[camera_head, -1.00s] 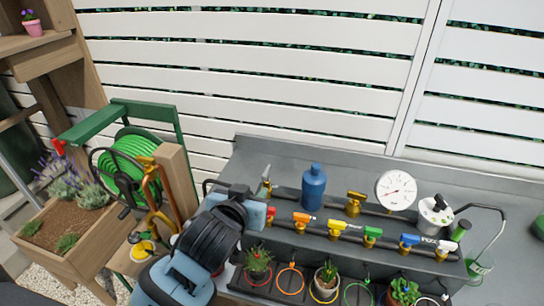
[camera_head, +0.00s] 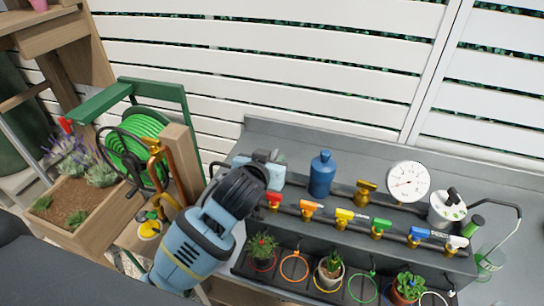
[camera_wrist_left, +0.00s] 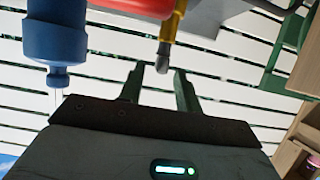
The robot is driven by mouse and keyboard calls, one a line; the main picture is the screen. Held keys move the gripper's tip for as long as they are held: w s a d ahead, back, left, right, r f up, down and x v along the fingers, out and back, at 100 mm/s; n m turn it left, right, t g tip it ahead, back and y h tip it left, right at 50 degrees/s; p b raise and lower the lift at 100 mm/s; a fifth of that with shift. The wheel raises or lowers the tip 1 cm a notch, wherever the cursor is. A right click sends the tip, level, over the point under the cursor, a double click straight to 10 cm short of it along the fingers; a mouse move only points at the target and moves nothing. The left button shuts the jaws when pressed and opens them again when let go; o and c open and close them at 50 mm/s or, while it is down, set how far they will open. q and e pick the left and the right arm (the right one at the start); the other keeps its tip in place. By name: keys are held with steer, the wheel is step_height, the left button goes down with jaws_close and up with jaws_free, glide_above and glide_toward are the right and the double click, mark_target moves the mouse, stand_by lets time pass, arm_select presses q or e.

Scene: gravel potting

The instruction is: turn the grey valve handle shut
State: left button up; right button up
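In the wrist view a grey handle (camera_wrist_left: 163,60) sits on the end of a brass-yellow valve body (camera_wrist_left: 169,27). My left gripper (camera_wrist_left: 159,74) shows there with its two dark fingers apart, and the grey handle appears between or just beyond the tips; contact cannot be told. In the head view my left gripper (camera_head: 268,168) is at the left end of the back pipe, left of the blue bottle (camera_head: 321,175). It hides the grey handle in that view. My right gripper is not in view.
A lower pipe carries several coloured valves, from red (camera_head: 274,200) to white (camera_head: 457,243). A pressure gauge (camera_head: 408,182) and a brass valve (camera_head: 365,194) stand behind. Potted plants and coloured rings are in front. A green hose reel (camera_head: 142,140) stands left.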

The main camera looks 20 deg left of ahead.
arm_select(q)
steer(key=shift+x, duration=0.75)
steer(key=shift+r, duration=0.1)
jaws_close()
